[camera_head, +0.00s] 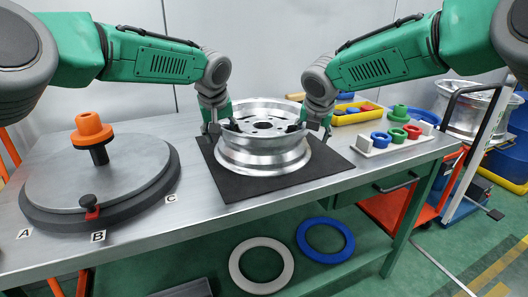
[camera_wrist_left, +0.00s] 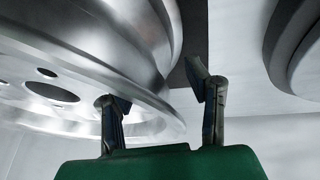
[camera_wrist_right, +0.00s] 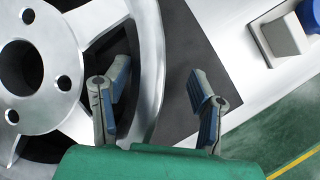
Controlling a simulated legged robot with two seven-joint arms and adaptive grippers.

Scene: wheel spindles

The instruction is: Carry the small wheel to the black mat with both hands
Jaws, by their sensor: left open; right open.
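The small silver wheel (camera_head: 262,158) rests flat on the black mat (camera_head: 327,172) in the head view. Its hub face also shows in the right wrist view (camera_wrist_right: 52,70), and its rim in the left wrist view (camera_wrist_left: 150,95). My left gripper (camera_head: 222,128) is open at the wheel's left rim, one finger overlapping the rim in view and the other outside it. My right gripper (camera_head: 316,124) is open at the right rim, one finger over the wheel and the other outside, above the mat. Contact with the rim cannot be told. The arms partly hide the wheel's upper edge.
A round grey turntable (camera_head: 62,180) with an orange-topped post (camera_head: 92,130) stands at left. A white tray (camera_head: 385,148) with coloured rings and a yellow bin (camera_head: 350,119) lie at right. Another wheel (camera_head: 465,115) stands beyond the table. Rings lie below.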

